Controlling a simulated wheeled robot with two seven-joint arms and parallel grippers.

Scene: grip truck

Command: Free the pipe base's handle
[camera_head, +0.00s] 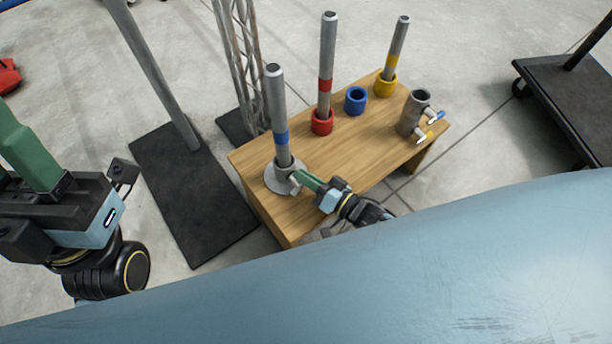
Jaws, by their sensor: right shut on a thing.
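The pipe base is a round grey disc (272,183) at the near left corner of the wooden table. A grey pipe with a blue band (276,110) stands upright in it. My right gripper (299,178), with green fingers, reaches in from the right and is shut at the side of the base. It appears to hold the base's handle, which its fingers mostly hide. My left gripper (30,160) is at the left edge, away from the table and partly cut off, so its jaw opening cannot be told.
The wooden table (240,158) also carries a red-banded pipe (327,60) in a red collar, a blue collar (355,100), a yellow-banded pipe (396,45) and a grey holder (412,112) with small handled items. Black stand plates (190,200) and a black cart (570,95) flank it.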

